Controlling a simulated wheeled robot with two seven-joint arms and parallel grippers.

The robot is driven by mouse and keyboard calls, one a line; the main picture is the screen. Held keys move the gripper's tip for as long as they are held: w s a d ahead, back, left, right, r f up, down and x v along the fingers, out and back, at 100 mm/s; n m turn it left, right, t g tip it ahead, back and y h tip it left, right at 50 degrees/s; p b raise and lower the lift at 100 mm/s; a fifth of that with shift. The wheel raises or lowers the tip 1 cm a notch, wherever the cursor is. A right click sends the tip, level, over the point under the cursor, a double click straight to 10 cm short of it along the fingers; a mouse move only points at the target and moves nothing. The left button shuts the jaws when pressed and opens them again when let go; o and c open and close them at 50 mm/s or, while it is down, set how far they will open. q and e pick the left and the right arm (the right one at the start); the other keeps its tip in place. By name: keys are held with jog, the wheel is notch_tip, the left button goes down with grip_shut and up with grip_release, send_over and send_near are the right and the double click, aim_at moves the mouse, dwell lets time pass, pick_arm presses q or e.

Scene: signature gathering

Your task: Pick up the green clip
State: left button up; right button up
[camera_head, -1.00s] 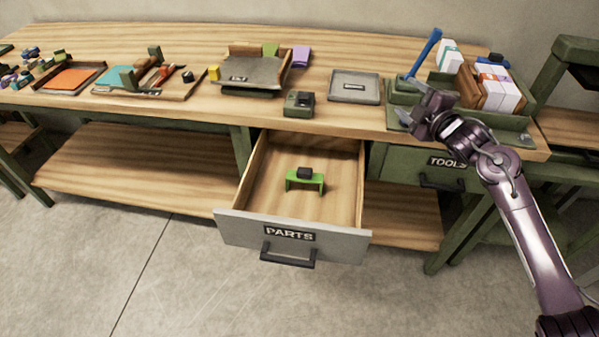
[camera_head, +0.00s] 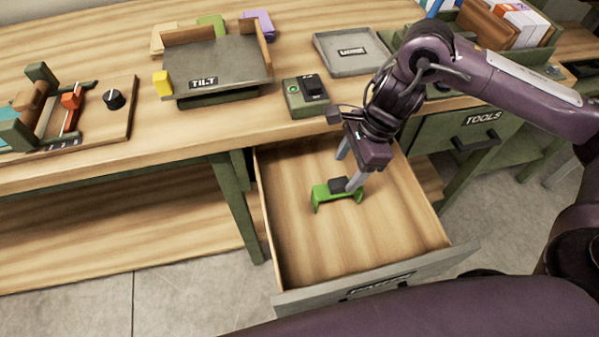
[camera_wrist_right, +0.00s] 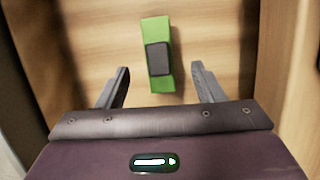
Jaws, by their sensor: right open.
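The green clip (camera_head: 325,194), a green bracket with a black block on top, sits in the open PARTS drawer (camera_head: 305,245). My right gripper (camera_head: 347,172) is open and reaches down into the drawer, just above and beside the clip. In the right wrist view the green clip (camera_wrist_right: 157,80) lies ahead of and between the two spread fingers of the gripper (camera_wrist_right: 160,80), with clear space on both sides of it. No contact with the clip shows. My left gripper is not in view.
The drawer walls surround the clip, with bare wood floor around it. On the bench above stand a small green-and-black device (camera_head: 305,97), a grey tray (camera_head: 350,56) and a tilted TILT stand (camera_head: 215,68). The TOOLS drawer (camera_head: 465,130) is shut.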

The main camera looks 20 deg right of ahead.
aim_at(340, 182)
jog(key=shift+s+d+f+b, duration=0.1)
jog(key=shift+s+f+b, duration=0.25)
jog(key=shift+f, duration=0.5)
jog(key=shift+s+f, duration=0.1)
jog(key=shift+f, duration=0.35)
jog(key=shift+a+f+b, duration=0.2)
jog(key=shift+f+b, duration=0.1)
jog(key=shift+f, duration=0.05)
jog(key=x, duration=0.3)
jog(key=shift+w+a+f, duration=0.25)
jog(key=shift+w+a, duration=0.1)
jog(key=shift+a+f+b, duration=0.1)
jog(key=shift+f+b, duration=0.2)
jog(key=shift+f, duration=0.1)
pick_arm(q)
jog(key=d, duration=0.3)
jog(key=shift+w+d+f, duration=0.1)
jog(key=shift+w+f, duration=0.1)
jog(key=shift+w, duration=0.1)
pick_arm(e)
jog(key=c, duration=1.1)
